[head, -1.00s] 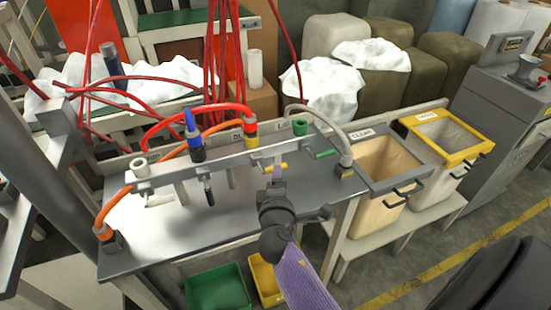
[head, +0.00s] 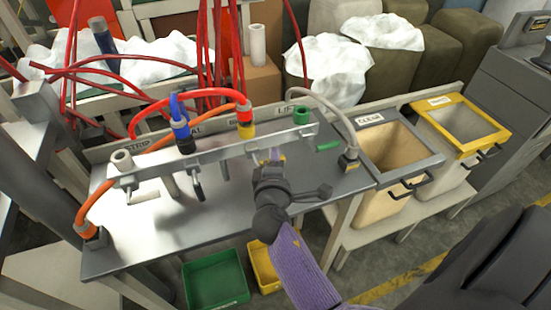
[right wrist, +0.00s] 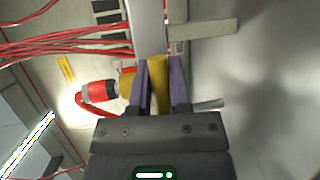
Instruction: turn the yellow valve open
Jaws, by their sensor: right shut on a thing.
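The yellow valve handle shows in the right wrist view (right wrist: 159,82) as a yellow bar between the two purple fingers of my right gripper (right wrist: 160,88). In the head view my right gripper (head: 275,158) reaches to the rail over the grey bench, right of the yellow-collared red fitting. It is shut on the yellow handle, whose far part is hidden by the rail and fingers. Only small bits of yellow show in the head view, so the handle's angle is hard to read there. My left gripper is not in view.
A long grey rail (head: 215,156) carries several fittings. The black handle (head: 197,184) and white handle (head: 143,196) are left of my gripper, and the green handle (head: 327,145) is close on its right. Bins stand at the right.

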